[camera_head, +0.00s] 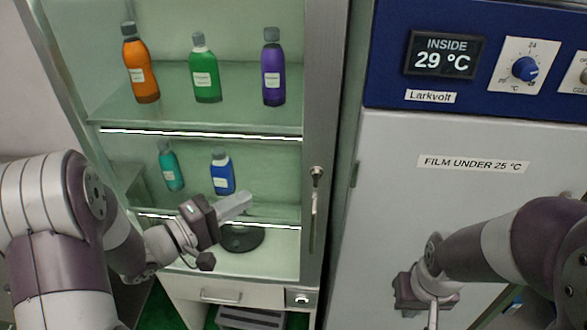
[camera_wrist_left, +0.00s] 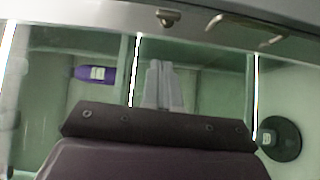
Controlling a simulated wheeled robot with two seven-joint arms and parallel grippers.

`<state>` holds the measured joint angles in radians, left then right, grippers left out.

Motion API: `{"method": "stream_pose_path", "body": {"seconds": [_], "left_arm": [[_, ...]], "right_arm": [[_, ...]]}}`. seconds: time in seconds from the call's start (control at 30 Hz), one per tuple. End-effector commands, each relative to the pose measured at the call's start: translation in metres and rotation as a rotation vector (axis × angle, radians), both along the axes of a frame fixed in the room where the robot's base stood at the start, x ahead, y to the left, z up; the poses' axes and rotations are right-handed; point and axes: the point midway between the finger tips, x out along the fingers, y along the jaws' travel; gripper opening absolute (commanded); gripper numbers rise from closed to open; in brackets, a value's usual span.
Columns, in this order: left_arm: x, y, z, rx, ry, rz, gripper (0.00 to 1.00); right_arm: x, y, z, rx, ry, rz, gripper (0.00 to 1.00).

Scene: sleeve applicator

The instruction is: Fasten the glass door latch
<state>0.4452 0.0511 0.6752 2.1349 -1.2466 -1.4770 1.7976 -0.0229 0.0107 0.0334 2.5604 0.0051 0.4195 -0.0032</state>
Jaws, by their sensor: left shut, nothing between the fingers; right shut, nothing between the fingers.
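The glass-fronted cabinet has a grey metal door frame (camera_head: 322,120) on its right side. A small metal latch (camera_head: 316,176) sits on this frame, with a long narrow metal piece (camera_head: 313,222) hanging upright below it. In the left wrist view the latch (camera_wrist_left: 168,17) is at the top and the long piece (camera_wrist_left: 245,27) is to its right. My left gripper (camera_head: 248,197) is shut and empty in front of the glass, left of the latch and apart from it. Its fingers (camera_wrist_left: 158,68) point toward the frame. My right gripper (camera_head: 433,318) is shut and low before the white cabinet.
Orange (camera_head: 142,70), green (camera_head: 205,75) and purple (camera_head: 272,75) bottles stand on the upper shelf. Teal (camera_head: 171,170) and blue (camera_head: 222,175) bottles stand lower. A dark round disc (camera_head: 242,238) lies beneath. A white cabinet (camera_head: 400,210) with a blue panel (camera_head: 390,70) stands at right.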

Motion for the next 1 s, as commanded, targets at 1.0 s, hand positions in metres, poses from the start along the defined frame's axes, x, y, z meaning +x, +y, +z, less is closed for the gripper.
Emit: {"method": "stream_pose_path", "body": {"seconds": [1.0], "left_arm": [[0.071, -0.086, 0.005, -0.030, 0.029, -0.002, 0.00]], "right_arm": [[0.000, 0.000, 0.042, 0.000, -0.001, 0.000, 0.00]]}}
